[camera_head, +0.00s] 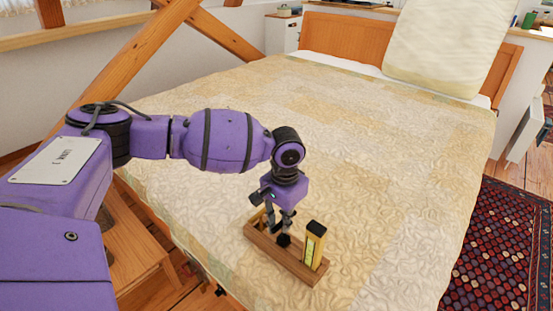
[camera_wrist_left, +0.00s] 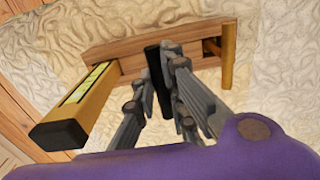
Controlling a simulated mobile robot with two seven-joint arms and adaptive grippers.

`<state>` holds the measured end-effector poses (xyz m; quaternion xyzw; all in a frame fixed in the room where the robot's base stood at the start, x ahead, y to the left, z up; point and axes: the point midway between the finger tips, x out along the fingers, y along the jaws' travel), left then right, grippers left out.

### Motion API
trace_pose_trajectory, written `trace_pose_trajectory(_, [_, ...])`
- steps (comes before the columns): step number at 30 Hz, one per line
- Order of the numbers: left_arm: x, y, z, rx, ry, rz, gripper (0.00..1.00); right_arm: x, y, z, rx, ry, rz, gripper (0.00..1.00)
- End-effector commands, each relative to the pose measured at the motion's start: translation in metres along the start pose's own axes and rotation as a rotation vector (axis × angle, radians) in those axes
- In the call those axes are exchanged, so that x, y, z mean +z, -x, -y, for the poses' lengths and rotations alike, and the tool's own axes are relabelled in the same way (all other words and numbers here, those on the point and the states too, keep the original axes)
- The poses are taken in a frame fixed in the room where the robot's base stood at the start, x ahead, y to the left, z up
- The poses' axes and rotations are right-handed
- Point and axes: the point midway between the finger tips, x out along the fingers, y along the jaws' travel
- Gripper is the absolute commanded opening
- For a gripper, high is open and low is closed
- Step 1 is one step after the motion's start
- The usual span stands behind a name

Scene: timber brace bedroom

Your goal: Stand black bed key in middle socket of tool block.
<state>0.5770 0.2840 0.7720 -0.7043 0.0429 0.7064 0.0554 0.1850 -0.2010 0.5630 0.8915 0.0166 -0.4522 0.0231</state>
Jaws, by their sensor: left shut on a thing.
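The wooden tool block (camera_head: 291,265) lies on the bed quilt, and its face also shows in the left wrist view (camera_wrist_left: 132,48). My left gripper (camera_head: 280,229) points down over the block's middle and is shut on the black bed key (camera_head: 284,240). In the left wrist view the key (camera_wrist_left: 154,72) lies between the fingers (camera_wrist_left: 160,85), its far end at the middle of the block. The fingers partly hide that spot, so I cannot tell how deep the key sits. My right gripper is not in view.
A yellow tool with a black end (camera_head: 314,245) stands in one end of the block. A thin wooden-coloured tool (camera_wrist_left: 227,60) stands at the other end. The quilted bed (camera_head: 400,170) is clear around the block; a wooden bedside piece (camera_head: 135,245) is at lower left.

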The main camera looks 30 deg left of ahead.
Motion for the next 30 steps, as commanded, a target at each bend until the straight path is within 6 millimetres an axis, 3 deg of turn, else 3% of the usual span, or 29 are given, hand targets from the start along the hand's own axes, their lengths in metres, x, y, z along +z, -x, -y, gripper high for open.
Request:
trace_pose_trajectory(2, [-0.001, -0.007, 0.000, 0.000, 0.000, -0.001, 0.00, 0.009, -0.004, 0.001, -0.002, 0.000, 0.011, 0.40])
trace_pose_trajectory(18, [-0.001, -0.034, -0.001, 0.001, 0.001, -0.001, 0.00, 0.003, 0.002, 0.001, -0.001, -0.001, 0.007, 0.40])
trace_pose_trajectory(29, [-0.001, -0.038, -0.001, 0.000, 0.000, -0.002, 0.00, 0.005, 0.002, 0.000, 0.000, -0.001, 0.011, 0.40])
trace_pose_trajectory(30, [-0.001, -0.037, -0.001, 0.000, 0.000, -0.002, 0.12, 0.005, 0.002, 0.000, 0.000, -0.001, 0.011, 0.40])
